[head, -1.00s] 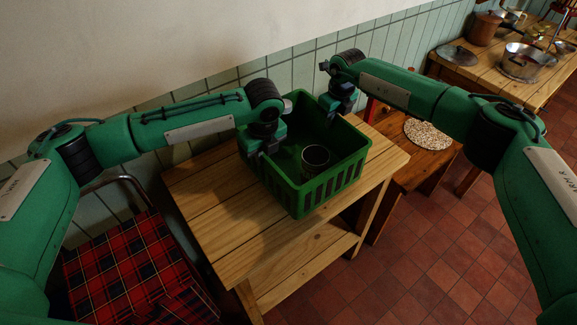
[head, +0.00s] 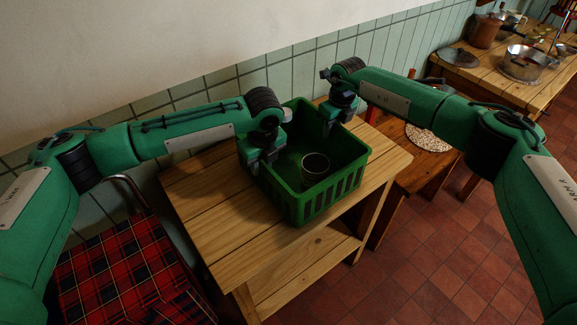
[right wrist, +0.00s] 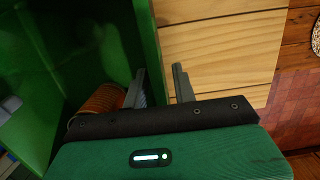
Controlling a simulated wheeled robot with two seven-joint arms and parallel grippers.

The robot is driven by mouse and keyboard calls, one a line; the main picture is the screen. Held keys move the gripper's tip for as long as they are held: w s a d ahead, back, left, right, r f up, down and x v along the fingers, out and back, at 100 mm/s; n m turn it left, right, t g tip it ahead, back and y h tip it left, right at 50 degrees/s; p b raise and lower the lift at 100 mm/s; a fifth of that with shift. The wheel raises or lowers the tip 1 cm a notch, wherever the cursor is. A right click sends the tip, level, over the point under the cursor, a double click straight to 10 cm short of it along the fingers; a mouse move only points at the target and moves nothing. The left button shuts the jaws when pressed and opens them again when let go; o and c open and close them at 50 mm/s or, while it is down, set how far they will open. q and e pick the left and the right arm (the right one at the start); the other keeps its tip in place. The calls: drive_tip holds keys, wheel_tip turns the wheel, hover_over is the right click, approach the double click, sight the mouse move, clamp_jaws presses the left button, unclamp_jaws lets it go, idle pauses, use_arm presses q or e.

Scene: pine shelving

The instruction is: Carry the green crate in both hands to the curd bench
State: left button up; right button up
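The green crate (head: 325,198) stands on a pine table (head: 230,235). A small round pot (head: 315,168) stands in it; a ribbed brown one shows in the right wrist view (right wrist: 103,98). My left gripper (head: 263,163) is at the crate's left wall, its fingers apart around the rim. My right gripper (head: 335,120) is at the far right wall. In the right wrist view its fingers (right wrist: 160,85) are open, one inside the crate and one outside, with a gap beside the wall (right wrist: 148,40). No bench is labelled, so I cannot tell which is the curd bench.
A wooden bench (head: 455,72) with pots and a pan stands at the top right. A lower bench (head: 400,172) with a speckled round mat (head: 428,138) is right of the table. A tartan-covered seat (head: 125,265) is at the left. Red tiled floor (head: 440,250) is clear at the right.

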use_arm(q)
drive_tip(key=shift+r, duration=0.15)
use_arm(e)
drive_tip(key=shift+a, duration=0.1)
use_arm(q)
drive_tip(key=shift+r, duration=0.35)
drive_tip(key=r, duration=0.3)
drive_tip(key=s+r, duration=0.1)
drive_tip(key=r, duration=0.3)
drive_tip(key=d+r, duration=0.1)
drive_tip(key=r, duration=0.2)
drive_tip(key=shift+s+d+r, duration=0.1)
drive_tip(key=shift+s+r, duration=0.1)
drive_tip(key=shift+r, duration=0.2)
use_arm(e)
drive_tip(key=r, duration=0.4)
drive_tip(key=s+r, duration=0.1)
drive_tip(key=r, duration=0.3)
drive_tip(key=d+r, duration=0.1)
drive_tip(key=r, duration=0.2)
drive_tip(key=shift+s+r, duration=0.25)
drive_tip(key=shift+r, duration=0.15)
drive_tip(key=shift+f, duration=0.1)
